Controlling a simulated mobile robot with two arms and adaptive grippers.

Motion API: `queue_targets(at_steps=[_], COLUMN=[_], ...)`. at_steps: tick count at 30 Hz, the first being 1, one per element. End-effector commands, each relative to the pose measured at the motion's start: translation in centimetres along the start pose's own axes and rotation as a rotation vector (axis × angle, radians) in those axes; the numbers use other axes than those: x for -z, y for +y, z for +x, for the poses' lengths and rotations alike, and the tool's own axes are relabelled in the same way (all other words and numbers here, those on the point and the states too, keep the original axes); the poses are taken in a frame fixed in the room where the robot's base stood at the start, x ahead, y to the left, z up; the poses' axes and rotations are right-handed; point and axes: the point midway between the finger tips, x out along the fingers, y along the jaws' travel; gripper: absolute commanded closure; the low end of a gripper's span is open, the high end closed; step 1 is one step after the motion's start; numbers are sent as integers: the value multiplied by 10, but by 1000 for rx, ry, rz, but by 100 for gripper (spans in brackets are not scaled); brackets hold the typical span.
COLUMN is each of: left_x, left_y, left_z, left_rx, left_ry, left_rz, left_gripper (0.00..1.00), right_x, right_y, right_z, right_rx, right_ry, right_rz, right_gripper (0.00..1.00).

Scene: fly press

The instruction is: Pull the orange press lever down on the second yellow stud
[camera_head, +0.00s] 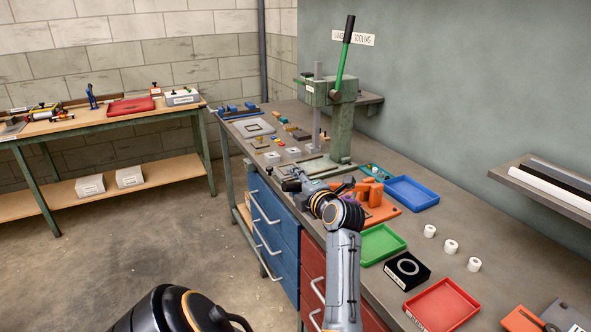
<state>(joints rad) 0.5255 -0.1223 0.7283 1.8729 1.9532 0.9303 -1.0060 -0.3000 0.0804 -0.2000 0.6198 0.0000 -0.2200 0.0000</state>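A green fly press (341,130) stands on the long bench. Its raised lever (344,65) looks green with a black grip, not orange. A smaller orange fixture (375,196) with an upright orange part stands on the bench in front of the press. I cannot tell whether that part is a lever. No yellow stud can be made out for certain. My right gripper is not in view.
A blue tray (428,203), green tray (401,245) and red tray (451,325) lie along the bench. Several white rings (451,246) and a black box (391,274) are nearby. Small parts lie beyond the press. A wooden table (120,118) stands at the left, with open floor between.

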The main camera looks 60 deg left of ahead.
Motion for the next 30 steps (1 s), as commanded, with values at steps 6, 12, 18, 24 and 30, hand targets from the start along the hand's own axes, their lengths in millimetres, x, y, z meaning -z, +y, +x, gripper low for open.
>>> queue_targets(at_steps=[6,12,18,24,30], left_x=[0,0,-2,-2,-3], left_y=[5,5,5,5,4], left_z=[-1,-3,-16,-30,-44], left_rx=[-4,-3,-2,0,0], left_ry=[0,0,-2,-2,-1], left_rz=[-1,0,0,0,0], left_gripper=[52,52,52,52,52], right_x=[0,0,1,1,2], right_y=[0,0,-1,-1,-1], right_z=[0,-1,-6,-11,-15], right_rx=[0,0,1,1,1], right_ry=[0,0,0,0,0], right_rz=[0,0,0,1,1], right_gripper=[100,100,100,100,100])
